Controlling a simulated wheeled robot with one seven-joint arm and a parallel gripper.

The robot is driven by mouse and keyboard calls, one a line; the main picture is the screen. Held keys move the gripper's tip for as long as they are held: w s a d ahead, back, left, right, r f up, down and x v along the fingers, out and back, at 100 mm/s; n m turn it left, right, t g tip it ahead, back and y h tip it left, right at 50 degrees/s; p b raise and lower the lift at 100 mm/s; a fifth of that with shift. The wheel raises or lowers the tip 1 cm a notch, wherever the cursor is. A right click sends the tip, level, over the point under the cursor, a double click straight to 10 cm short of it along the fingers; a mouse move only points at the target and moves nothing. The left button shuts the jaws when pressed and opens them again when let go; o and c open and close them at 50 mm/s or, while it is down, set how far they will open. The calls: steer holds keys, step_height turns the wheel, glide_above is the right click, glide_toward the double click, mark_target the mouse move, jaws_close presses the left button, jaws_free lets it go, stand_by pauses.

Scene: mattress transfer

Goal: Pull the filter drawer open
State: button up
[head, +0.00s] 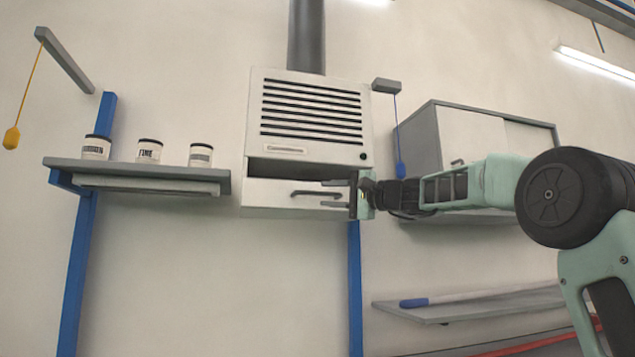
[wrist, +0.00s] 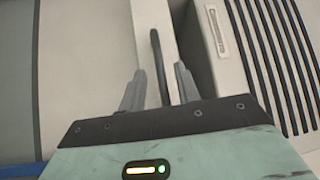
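The filter drawer (head: 268,195) is the pale front at the bottom of a white vented wall unit (head: 256,100). A dark gap shows above the drawer front; I cannot tell how far out it stands. Its dark bar handle (head: 303,192) runs across the front. My gripper (head: 335,194) reaches in from the right at the handle's right end. In the wrist view, the handle (wrist: 155,45) lies between the two grey fingers of my gripper (wrist: 159,72). The fingers are apart, with space on both sides of the handle.
A shelf (head: 140,168) with three labelled jars is at left. A cabinet (head: 465,135) hangs right, behind my arm. A blue pull (head: 400,168) hangs close above my wrist. A yellow pull (head: 12,138) hangs far left. A low shelf (head: 470,308) is at lower right.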

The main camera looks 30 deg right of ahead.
mark_target(320, 194)
steer(key=shift+p+x, duration=0.9)
steer(key=shift+x, duration=1.25)
steer(key=shift+c, duration=0.3)
jaws_close()
steer(key=shift+f, duration=0.1)
